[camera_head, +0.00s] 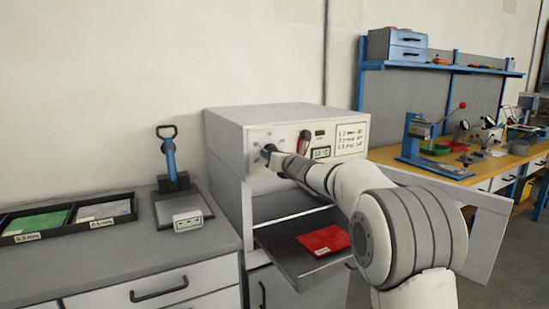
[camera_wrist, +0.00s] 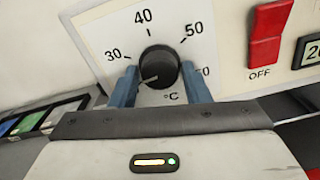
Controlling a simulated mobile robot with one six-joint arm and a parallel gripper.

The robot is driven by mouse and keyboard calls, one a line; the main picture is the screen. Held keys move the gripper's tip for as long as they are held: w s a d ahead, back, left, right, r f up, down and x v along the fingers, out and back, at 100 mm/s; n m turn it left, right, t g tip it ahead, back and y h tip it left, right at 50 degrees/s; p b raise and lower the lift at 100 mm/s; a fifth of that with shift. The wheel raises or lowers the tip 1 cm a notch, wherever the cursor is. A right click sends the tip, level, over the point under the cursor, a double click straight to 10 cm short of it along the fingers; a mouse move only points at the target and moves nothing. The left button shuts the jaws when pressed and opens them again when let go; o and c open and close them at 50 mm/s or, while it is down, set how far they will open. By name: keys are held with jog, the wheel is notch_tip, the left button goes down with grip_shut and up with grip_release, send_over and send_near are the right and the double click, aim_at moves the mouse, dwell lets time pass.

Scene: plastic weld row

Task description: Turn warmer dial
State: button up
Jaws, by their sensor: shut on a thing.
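The warmer (camera_head: 225,150) is a light grey box on the counter with its door open and a shelf pulled out. Its black dial (camera_wrist: 158,66) sits in the middle of the wrist view, on a white plate marked 30, 40, 50 and 60 with °C. The light pointer line on the dial points to the lower left, below the 30 mark. My gripper (camera_wrist: 160,84) has its blue fingers on both sides of the dial and is shut on it. In the head view my gripper (camera_head: 270,152) is at the warmer's front panel and hides most of the dial.
A red switch (camera_wrist: 268,35) marked OFF and a display (camera_wrist: 307,50) are right of the dial. A red sheet (camera_head: 324,240) lies on the pulled-out shelf (camera_head: 285,262) below my arm. The open door (camera_head: 487,235) stands to the right. A blue-handled tool (camera_head: 169,160) stands left.

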jog(key=shift+r+m+p, duration=0.15)
jog(key=shift+m+p, duration=3.15)
jog(key=shift+m, duration=4.4)
jog(key=shift+r+m+p, duration=0.15)
jog(key=shift+m+p, duration=3.15)
jog(key=shift+m, duration=4.4)
jog(key=o, duration=1)
jog(key=v, duration=0.7)
jog(key=shift+s+d+b, duration=0.2)
jog(key=shift+s+b, duration=0.1)
jog(key=shift+s, duration=0.05)
